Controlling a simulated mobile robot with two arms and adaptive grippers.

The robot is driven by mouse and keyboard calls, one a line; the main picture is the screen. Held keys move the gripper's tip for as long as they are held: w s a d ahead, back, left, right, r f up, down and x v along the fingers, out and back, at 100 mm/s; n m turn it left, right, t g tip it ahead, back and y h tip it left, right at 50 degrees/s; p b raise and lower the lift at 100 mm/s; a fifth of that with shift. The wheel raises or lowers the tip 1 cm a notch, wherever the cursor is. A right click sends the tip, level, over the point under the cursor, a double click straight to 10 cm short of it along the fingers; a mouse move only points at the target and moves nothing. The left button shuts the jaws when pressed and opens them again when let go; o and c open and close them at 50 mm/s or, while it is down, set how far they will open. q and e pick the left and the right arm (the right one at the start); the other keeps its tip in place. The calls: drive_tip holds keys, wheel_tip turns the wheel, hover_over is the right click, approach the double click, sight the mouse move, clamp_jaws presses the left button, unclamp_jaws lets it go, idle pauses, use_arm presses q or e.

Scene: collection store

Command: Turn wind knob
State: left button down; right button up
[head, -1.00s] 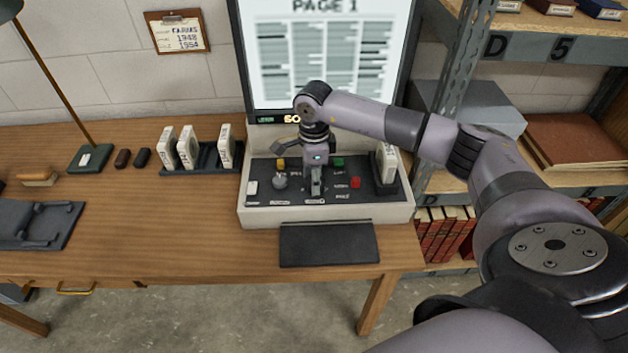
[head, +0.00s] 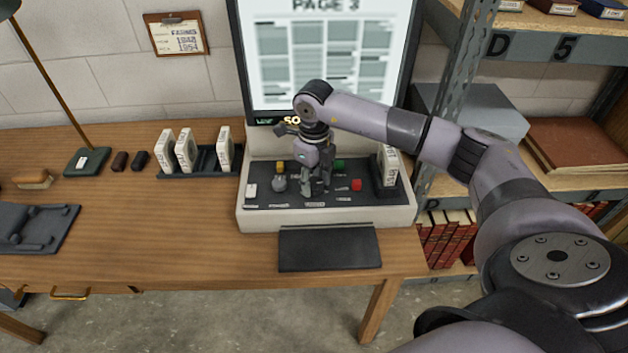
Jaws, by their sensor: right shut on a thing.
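The microfilm reader's control panel (head: 345,198) sits on the wooden desk below a lit screen (head: 335,62) that reads "PAGE 3". My right gripper (head: 315,189) points down at the middle of the panel and is shut on the wind knob, which its fingers mostly hide. To the left of the fingers is a grey round knob (head: 279,184), apart from them. A yellow button (head: 280,167), a green button (head: 339,165) and a red button (head: 356,184) are also on the panel. My left gripper is not in view.
Boxed film reels (head: 185,151) stand in a dark rack left of the reader, and one box (head: 389,168) stands at the panel's right. A dark pad (head: 329,248) lies in front. Metal shelving (head: 455,110) rises close on the right.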

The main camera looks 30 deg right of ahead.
sight(314, 183)
drive_tip(key=shift+m, duration=0.4)
drive_tip(key=o, duration=1.2)
drive_tip(key=shift+c, duration=0.2)
drive_tip(key=shift+r, duration=0.15)
wheel_tip(314, 183, up, 12)
